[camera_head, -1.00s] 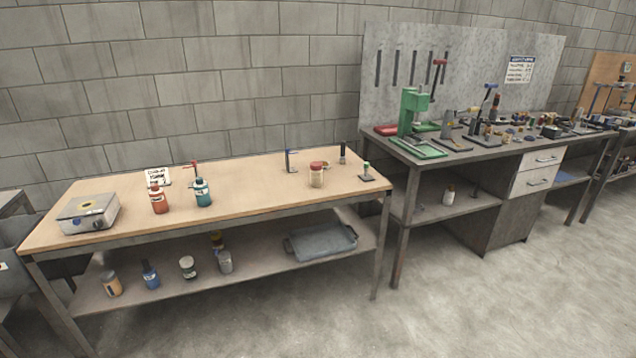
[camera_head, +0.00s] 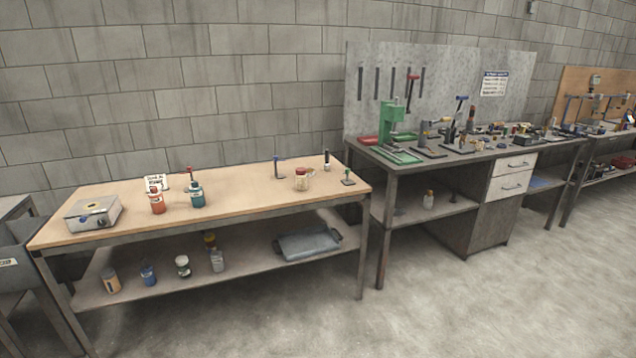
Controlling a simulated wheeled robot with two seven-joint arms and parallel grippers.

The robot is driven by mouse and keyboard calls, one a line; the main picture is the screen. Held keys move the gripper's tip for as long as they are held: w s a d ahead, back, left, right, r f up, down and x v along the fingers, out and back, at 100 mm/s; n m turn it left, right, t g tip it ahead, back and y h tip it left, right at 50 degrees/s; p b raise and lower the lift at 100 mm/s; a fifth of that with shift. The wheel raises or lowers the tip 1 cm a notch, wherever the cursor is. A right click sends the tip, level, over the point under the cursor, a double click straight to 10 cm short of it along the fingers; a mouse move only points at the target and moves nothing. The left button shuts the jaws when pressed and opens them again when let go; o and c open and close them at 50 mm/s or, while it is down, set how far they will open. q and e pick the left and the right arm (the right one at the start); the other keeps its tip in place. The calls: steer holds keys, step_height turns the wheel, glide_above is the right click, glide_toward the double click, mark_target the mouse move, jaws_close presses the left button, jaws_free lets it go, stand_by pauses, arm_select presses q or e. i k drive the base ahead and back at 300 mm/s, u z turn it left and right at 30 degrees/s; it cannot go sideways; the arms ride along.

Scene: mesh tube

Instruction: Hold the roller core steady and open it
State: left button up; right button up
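I cannot make out a roller core for certain. On the wooden-topped bench (camera_head: 240,195) stand a small jar with a reddish lid (camera_head: 301,180), a blue-topped stand (camera_head: 279,168), a dark upright piece (camera_head: 326,160) and a small green-topped piece on a flat base (camera_head: 348,177). The darker bench (camera_head: 440,160) to the right carries many small tools and parts, too small to tell apart. Neither of my grippers shows in the head view.
A grey hotplate-like box (camera_head: 94,213), an orange bottle (camera_head: 157,202) and a teal bottle (camera_head: 197,195) stand on the wooden bench's left. A green press (camera_head: 391,122) stands on the dark bench. The floor (camera_head: 480,310) in front is clear.

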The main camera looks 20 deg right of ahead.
mark_target(301, 180)
steer(key=z, duration=0.7)
steer(key=i, duration=0.85)
steer(key=z, duration=0.8)
steer(key=i, duration=1.9)
steer(key=u, duration=1.35)
steer(key=i, duration=0.8)
steer(key=u, duration=0.9)
